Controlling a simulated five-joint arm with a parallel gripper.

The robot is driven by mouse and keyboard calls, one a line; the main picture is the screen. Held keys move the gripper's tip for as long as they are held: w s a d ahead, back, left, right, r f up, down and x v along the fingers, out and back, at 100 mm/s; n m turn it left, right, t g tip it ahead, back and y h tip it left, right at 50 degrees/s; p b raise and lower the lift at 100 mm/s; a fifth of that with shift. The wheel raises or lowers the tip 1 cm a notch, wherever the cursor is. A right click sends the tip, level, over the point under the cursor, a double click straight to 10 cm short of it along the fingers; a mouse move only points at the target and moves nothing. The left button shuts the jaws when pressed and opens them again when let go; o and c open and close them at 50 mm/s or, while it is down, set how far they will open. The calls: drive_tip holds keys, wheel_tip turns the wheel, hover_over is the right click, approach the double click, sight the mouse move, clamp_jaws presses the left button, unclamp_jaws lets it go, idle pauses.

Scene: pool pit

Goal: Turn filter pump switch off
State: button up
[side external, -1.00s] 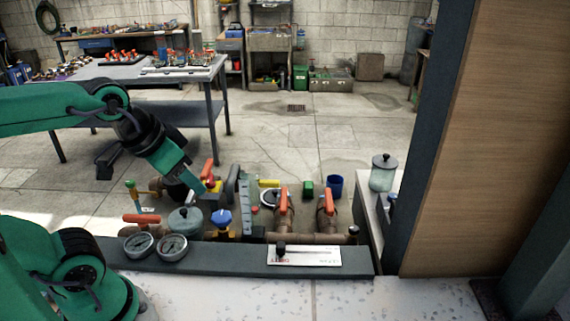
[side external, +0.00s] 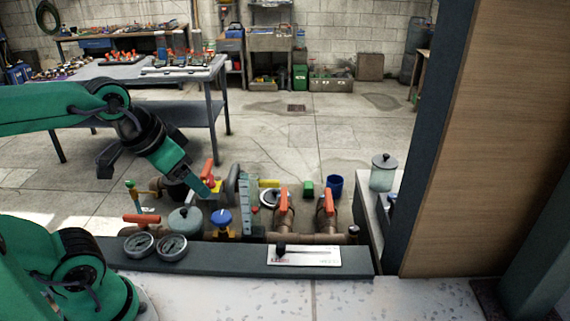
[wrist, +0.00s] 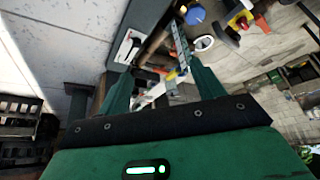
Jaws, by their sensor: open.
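My gripper (side external: 206,193) hangs over the left part of the pit in the side view, fingers pointing down to the right. In the wrist view its fingers (wrist: 158,68) are apart, with nothing held between them. A white panel (side external: 318,258) with a slot and a black knob (side external: 281,250) lies on the front ledge, right of my gripper and apart from it. The knob is at the slot's left end in the side view. The panel also shows in the wrist view (wrist: 125,47), beyond the left finger. I cannot read its lettering, nor confirm it is the filter pump switch.
Orange-red valve levers (side external: 283,199) stand on the pipes. A blue knob (side external: 221,217), two gauges (side external: 172,247) and an upright pale blue strip (side external: 246,207) crowd the pit. A glass jar (side external: 383,178) stands at right beside a wooden panel (side external: 440,140).

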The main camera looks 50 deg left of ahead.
drive_tip(key=m+g, duration=0.5)
drive_tip(key=m, duration=0.4)
hover_over(209, 178)
drive_tip(key=f, duration=1.2)
drive_tip(key=shift+d, duration=0.4)
drive_tip(key=shift+a+f+g, duration=0.3)
drive_tip(key=shift+a+f, duration=0.15)
drive_tip(key=shift+f, duration=0.1)
drive_tip(key=shift+f, duration=3.8)
drive_tip(key=shift+c, duration=0.5)
